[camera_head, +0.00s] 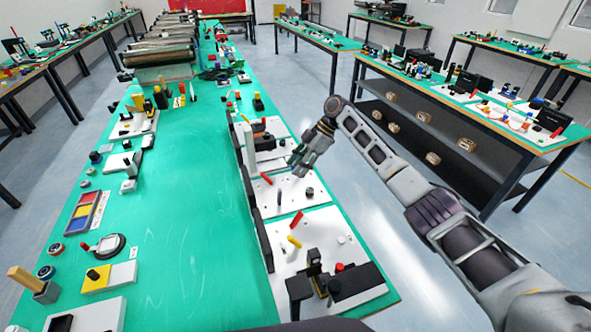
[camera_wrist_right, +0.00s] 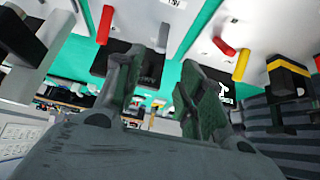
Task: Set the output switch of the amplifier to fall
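My right gripper (camera_head: 295,168) is over the row of white panels at the right edge of the green bench. In the right wrist view its two fingers (camera_wrist_right: 168,66) stand apart with nothing between them. I cannot tell which unit is the amplifier. The panel below the gripper (camera_head: 305,181) carries a red lever (camera_head: 266,178) and a black knob (camera_head: 309,192). The nearer panel (camera_head: 335,227) has a tilted red lever (camera_head: 296,219) and a yellow lever (camera_head: 294,241); these also show in the wrist view as red (camera_wrist_right: 224,46) and yellow (camera_wrist_right: 241,65). Switch labels are unreadable. My left gripper is out of view.
A black device (camera_head: 357,283) stands on the nearest panel. Upright dark plates (camera_head: 263,237) line the panels' left side. The middle of the green bench (camera_head: 190,230) is clear. Small devices line its left edge, including a colored tray (camera_head: 84,212). Another bench (camera_head: 470,101) stands at right.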

